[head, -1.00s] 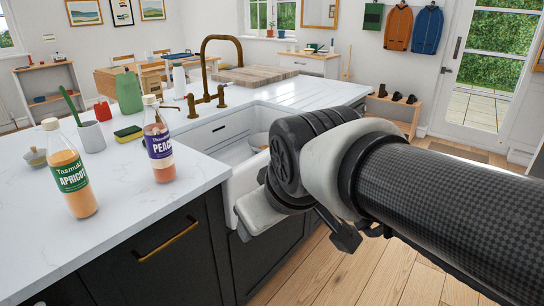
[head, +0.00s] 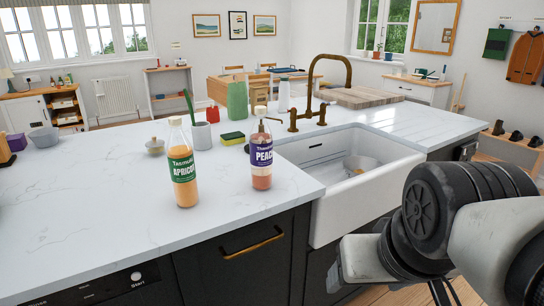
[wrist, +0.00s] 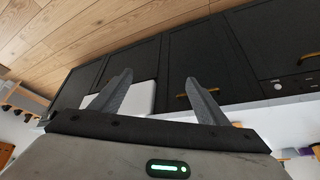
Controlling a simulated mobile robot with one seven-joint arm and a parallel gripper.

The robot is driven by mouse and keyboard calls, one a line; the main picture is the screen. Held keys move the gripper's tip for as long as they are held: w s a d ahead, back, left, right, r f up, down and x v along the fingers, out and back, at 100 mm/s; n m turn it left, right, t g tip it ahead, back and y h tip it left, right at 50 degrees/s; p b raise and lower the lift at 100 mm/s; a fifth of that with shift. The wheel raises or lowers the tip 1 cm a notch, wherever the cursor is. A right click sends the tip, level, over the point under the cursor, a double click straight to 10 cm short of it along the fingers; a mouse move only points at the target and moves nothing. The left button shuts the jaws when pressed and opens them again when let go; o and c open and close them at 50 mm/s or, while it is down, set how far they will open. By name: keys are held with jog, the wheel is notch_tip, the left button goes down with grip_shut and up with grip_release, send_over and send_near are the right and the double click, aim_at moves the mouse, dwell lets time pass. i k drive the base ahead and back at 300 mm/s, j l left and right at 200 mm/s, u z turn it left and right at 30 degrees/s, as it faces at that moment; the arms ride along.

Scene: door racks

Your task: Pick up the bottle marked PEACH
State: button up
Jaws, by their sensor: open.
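The bottle marked PEACH (head: 261,157) stands upright on the white marble counter, close to the left edge of the sink. It has a purple label and a pinkish drink low inside. A bottle marked APRICOT (head: 183,168), with a green label and orange drink, stands upright to its left. In the wrist view my gripper (wrist: 158,92) is open and empty, its two fingers apart. It faces the dark cabinet fronts (wrist: 140,62) and the wooden floor, away from the bottles. In the head view my arm is at the lower right, and the fingertips are not clear there.
The white sink (head: 365,185) holds a bowl, with a brass tap (head: 322,92) behind it. A grey pot (head: 201,136), a sponge (head: 233,139) and a green container (head: 237,101) stand behind the bottles. The counter's front left (head: 90,220) is clear.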

aim_at(261, 136)
jog(key=i+j+u, duration=0.1)
jog(key=i+u, duration=0.25)
jog(key=u, duration=0.15)
jog(key=i+u, duration=0.35)
jog(key=u, duration=0.15)
jog(key=l, duration=0.05)
